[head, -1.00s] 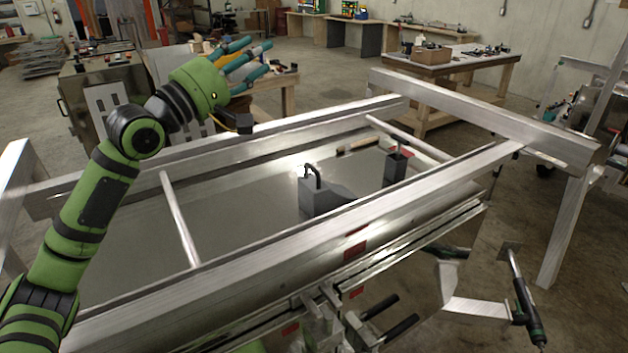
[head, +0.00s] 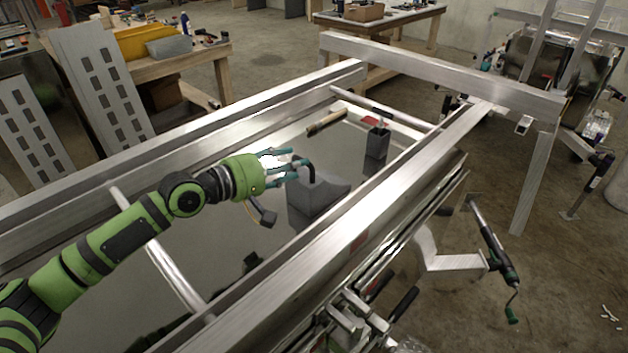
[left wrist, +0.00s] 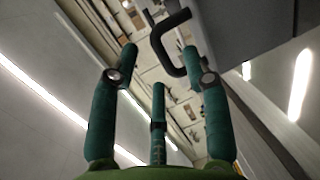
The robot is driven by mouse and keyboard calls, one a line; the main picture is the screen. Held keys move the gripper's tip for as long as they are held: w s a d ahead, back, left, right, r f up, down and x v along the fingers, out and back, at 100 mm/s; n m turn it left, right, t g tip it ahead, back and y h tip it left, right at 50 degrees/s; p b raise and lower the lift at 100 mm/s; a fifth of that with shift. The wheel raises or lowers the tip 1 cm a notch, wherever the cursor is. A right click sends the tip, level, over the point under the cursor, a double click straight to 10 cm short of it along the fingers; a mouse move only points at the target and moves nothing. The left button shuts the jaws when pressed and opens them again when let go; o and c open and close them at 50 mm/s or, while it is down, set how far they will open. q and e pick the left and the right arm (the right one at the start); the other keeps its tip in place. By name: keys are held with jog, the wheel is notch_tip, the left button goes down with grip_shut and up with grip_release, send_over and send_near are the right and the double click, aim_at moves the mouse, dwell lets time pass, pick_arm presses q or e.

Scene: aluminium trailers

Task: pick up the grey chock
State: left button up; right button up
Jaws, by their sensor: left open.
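The grey chock (head: 325,196) stands on the flat sheet metal inside the aluminium frame, with a black bent handle (head: 309,172) on top. My left gripper (head: 289,163) is open and empty, with its teal fingers just left of the handle. Part of the chock is hidden behind the near frame rail. In the left wrist view the grey chock (left wrist: 245,28) fills the upper right, and its black handle (left wrist: 160,42) lies just beyond the spread fingers of the left gripper (left wrist: 160,62). The handle does not look gripped. My right gripper is not in view.
Aluminium rails (head: 250,290) surround the sheet. A dark grey box (head: 377,143) holding tools and a wooden-handled tool (head: 326,123) stand beyond the chock. A crossbar (head: 160,255) spans the frame below my arm. Workbenches (head: 385,20) stand behind.

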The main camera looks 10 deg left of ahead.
aim_at(302, 158)
pick_arm(q)
jog(key=x, duration=0.1)
jog(key=p+x, duration=0.1)
jog(key=x, duration=0.1)
jog(key=shift+w+r, duration=0.1)
jog(key=shift+w, duration=0.35)
jog(key=shift+w+d, duration=0.1)
jog(key=shift+w, duration=0.05)
jog(key=shift+d, duration=0.1)
jog(key=shift+c, duration=0.8)
grip_shut()
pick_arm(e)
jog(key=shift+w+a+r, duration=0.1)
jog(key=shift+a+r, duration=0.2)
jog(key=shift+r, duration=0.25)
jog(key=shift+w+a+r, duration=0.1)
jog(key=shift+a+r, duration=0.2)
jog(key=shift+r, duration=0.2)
pick_arm(q)
jog(key=shift+r, duration=0.15)
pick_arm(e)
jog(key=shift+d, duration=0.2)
